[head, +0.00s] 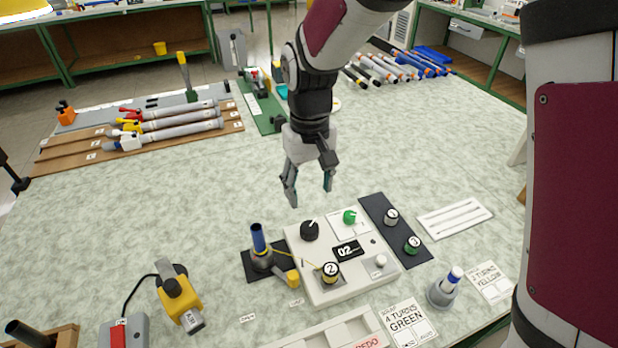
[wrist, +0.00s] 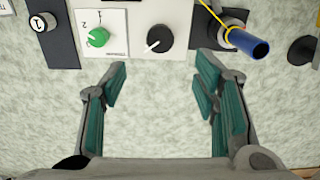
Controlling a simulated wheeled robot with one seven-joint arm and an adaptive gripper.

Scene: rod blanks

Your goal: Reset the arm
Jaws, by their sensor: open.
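My gripper (head: 309,188) hangs from my arm above the table (head: 400,130), behind the white control box (head: 318,285). Its two teal-padded fingers are apart with nothing between them; they also show in the wrist view (wrist: 162,95). The box carries a black knob (head: 310,230), a green knob (head: 350,216) and a display reading 02. In the wrist view the black knob (wrist: 160,38) and green knob (wrist: 98,37) lie beyond the fingertips, and bare table shows between the fingers.
A blue-topped rod (head: 258,240) stands upright left of the box, with a yellow wire. A dark strip (head: 376,207) with numbered knobs lies on its right. A wooden rack (head: 60,158) with grey tubes is at left. Several rods (head: 385,68) lie at the back. The middle table is clear.

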